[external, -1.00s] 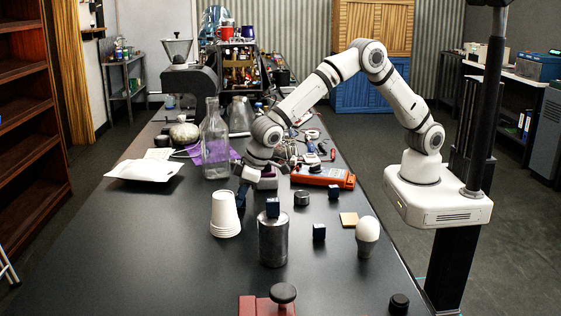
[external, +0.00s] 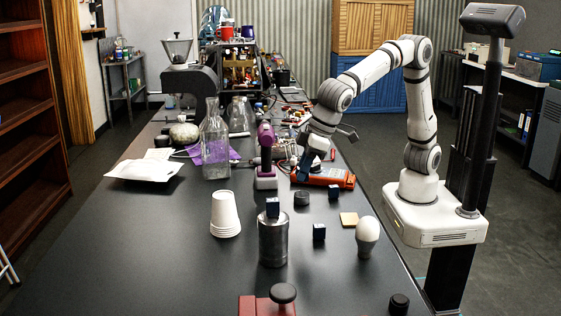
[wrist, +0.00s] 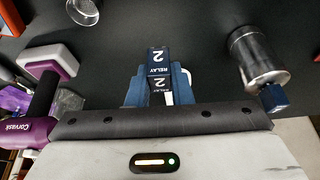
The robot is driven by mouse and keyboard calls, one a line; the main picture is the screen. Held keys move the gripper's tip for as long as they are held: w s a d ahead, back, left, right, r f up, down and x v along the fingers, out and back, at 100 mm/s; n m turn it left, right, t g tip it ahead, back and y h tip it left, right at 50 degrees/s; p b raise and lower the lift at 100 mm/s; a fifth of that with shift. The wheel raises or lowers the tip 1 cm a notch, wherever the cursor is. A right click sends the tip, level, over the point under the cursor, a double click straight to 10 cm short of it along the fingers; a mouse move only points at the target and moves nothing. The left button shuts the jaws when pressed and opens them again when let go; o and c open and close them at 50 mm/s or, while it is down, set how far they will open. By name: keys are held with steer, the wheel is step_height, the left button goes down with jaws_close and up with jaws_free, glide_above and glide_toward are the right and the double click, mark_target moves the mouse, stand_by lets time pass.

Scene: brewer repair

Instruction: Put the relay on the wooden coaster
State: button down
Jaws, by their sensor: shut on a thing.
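My gripper (external: 304,172) is shut on a dark blue relay, whose faces read "RELAY 2" in the wrist view (wrist: 158,60). It sits between the blue fingers. In the external view the gripper is raised over the orange meter, and the held relay is hard to tell from the fingers. Other dark blue blocks stand on the metal canister (external: 272,242) and on the table (external: 319,233), (external: 333,193).
An egg-shaped white bulb (external: 367,232) stands close to the coaster. A black knob (external: 302,198) and the orange meter (external: 324,177) lie behind. A purple drill (external: 265,158) stands left of the gripper. Paper cups (external: 225,214) stand left. The front left table is clear.

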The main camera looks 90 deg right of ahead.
steer(key=b, duration=0.4)
glide_above(344, 218)
steer(key=s, duration=0.1)
steer(key=f, duration=0.6)
steer(key=shift+s+a+f, duration=0.1)
steer(key=shift+s+f, duration=0.05)
steer(key=shift+s, duration=0.2)
steer(key=shift+f+b, duration=0.3)
steer(key=shift+f, duration=2.15)
steer(key=c, duration=1.8)
jaws_free()
steer(key=o, duration=0.5)
